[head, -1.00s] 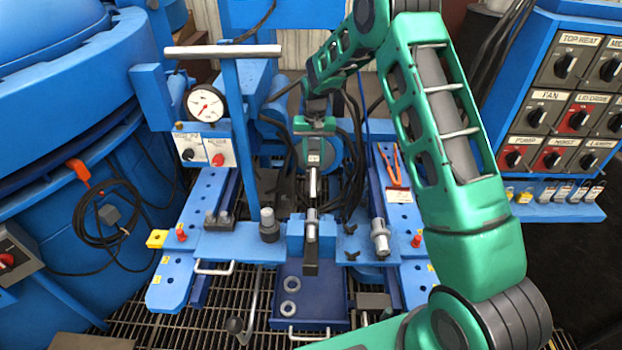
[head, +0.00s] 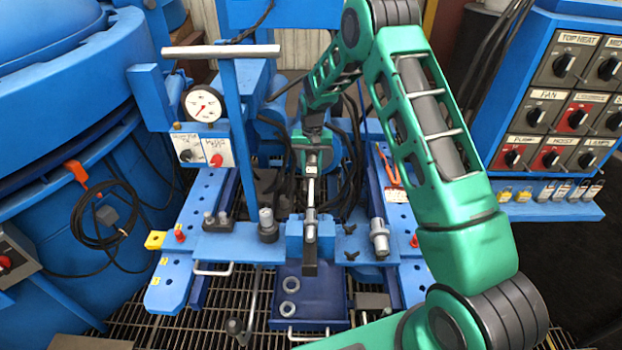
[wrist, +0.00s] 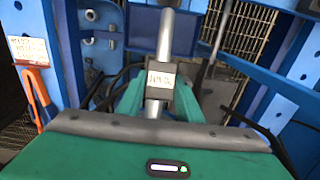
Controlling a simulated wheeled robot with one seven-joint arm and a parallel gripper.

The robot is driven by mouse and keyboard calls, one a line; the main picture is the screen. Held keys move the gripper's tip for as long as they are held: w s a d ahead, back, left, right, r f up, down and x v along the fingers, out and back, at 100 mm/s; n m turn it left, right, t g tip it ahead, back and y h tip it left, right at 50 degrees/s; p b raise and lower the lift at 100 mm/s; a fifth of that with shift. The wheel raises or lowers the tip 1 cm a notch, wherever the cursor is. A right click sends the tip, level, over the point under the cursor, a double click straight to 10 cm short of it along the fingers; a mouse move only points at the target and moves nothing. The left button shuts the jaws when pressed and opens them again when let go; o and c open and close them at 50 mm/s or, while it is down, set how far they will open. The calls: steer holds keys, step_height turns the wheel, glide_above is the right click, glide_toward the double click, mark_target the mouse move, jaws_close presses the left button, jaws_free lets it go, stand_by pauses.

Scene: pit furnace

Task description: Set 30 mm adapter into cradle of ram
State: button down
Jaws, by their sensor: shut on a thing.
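My gripper (head: 311,162) is above the back of the blue cross-beam. Its green fingers are shut on a dark grey block with a pale label (wrist: 160,80), which I take to be the adapter; its print is too small to read. A silver rod (head: 311,192) runs from this block toward the front, in line with a grey cylinder on the blue centre block (head: 295,228). The rod also shows above the label in the wrist view (wrist: 165,38). I cannot tell where the held piece ends and the ram begins, or whether it touches the cradle.
Grey cylindrical fittings stand left (head: 267,226) and right (head: 379,238) on the beam. A blue tray (head: 318,300) with two rings is in front. A gauge (head: 203,105) and T-handle post (head: 232,130) rise at left. Black cables hang behind my gripper. The switch panel (head: 560,100) is at right.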

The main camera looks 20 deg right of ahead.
mark_target(312, 178)
steer(key=shift+f, duration=2.05)
steer(key=c, duration=1.3)
jaws_free()
steer(key=shift+f, duration=0.15)
steer(key=shift+o, duration=0.2)
steer(key=shift+f, duration=0.15)
steer(key=r, duration=1.1)
steer(key=shift+s, duration=0.3)
steer(key=shift+d, duration=0.15)
